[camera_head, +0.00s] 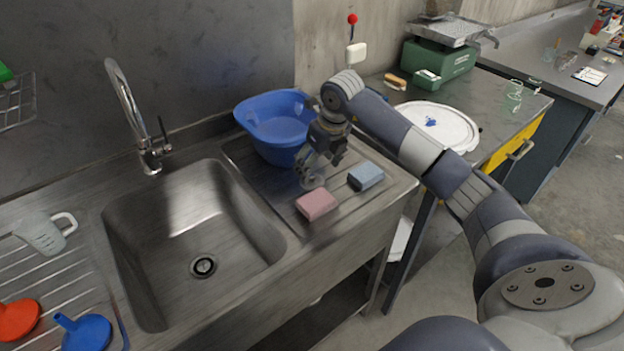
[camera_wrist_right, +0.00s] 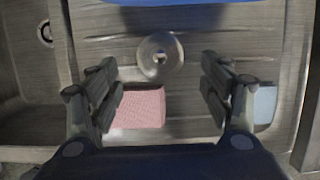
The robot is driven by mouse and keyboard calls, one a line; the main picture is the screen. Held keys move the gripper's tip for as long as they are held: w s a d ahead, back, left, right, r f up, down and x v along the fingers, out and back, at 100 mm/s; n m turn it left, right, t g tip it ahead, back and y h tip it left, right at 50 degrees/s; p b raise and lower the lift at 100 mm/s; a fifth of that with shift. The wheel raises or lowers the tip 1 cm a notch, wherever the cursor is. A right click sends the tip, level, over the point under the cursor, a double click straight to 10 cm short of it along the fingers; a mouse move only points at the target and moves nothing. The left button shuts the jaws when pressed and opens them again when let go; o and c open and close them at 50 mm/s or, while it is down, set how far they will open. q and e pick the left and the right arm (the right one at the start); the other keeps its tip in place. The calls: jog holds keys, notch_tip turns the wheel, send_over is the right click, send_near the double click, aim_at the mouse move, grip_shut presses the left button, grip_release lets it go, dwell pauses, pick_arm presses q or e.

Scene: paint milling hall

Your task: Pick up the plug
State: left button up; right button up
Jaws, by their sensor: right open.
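The plug (camera_wrist_right: 160,57) is a round, grey metal disc with a small raised centre. It lies on the ribbed steel drainboard (camera_wrist_right: 280,45). In the wrist view it sits between the spread fingertips of my right gripper and a little beyond them, with clear gaps on both sides. In the head view my right gripper (camera_head: 316,162) points down over the drainboard, close above the plug, and partly hides it. My right gripper is open and empty. My left gripper is not in view.
A pink sponge (camera_head: 316,204) and a blue sponge (camera_head: 365,176) lie close to the gripper. A blue basin (camera_head: 277,128) stands behind it. The sink (camera_head: 190,225) with its drain (camera_head: 203,266) is to the left. A white lid (camera_head: 455,125) lies on the bench at right.

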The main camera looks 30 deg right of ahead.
aim_at(313, 176)
jog(key=p+x, duration=0.1)
jog(key=x, duration=0.3)
jog(key=shift+w+f+p, duration=0.2)
jog(key=shift+p, duration=0.2)
jog(key=shift+w+f, duration=0.15)
jog(key=shift+f, duration=0.25)
jog(key=shift+c, duration=0.4)
jog(key=shift+r, duration=0.1)
jog(key=c, duration=0.9)
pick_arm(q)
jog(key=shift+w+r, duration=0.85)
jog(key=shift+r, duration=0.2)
pick_arm(e)
jog(key=shift+c, duration=0.2)
